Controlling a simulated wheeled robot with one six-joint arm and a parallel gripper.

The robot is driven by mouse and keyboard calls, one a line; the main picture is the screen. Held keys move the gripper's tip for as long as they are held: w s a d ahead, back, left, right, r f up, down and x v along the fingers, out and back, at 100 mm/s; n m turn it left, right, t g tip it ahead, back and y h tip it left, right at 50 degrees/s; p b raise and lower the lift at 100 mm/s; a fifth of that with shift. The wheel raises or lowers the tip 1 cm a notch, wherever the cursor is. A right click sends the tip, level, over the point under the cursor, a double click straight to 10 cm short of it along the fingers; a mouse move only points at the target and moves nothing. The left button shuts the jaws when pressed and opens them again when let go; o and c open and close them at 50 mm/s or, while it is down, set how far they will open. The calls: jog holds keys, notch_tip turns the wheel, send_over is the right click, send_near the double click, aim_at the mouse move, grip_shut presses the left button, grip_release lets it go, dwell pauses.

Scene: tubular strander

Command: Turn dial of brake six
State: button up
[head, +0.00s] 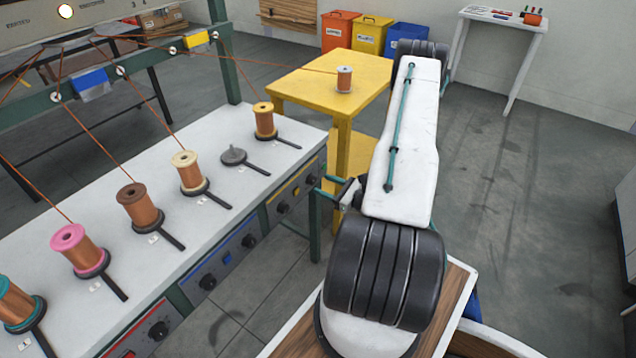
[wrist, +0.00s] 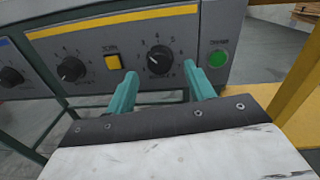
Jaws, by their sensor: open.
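The dial (wrist: 160,60) at the right end of the yellow-striped panel is black with a white pointer and a numbered scale. It also shows in the head view (head: 312,180). The small lettering is too blurred to read, so I cannot confirm its number. My gripper (wrist: 160,88) is open, with teal fingers pointing at the panel. In the wrist view the fingers stand to the lower left and lower right of the dial, with nothing between them. I cannot tell the remaining gap to the dial. In the head view my gripper (head: 324,187) is at the bench's right front corner.
A yellow button (wrist: 113,62) and another dial (wrist: 70,69) lie left of the fingers; a green button (wrist: 218,58) is close by the right finger. A yellow table (head: 310,88) with a copper spool (head: 344,80) stands behind my arm. Several spools line the bench (head: 110,190).

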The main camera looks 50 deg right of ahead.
aim_at(315, 181)
jog(key=shift+w+a, duration=0.15)
jog(key=shift+w, duration=0.75)
jog(key=shift+w+a, duration=0.1)
jog(key=shift+w, duration=0.75)
jog(key=shift+c, duration=0.2)
jog(key=c, duration=0.9)
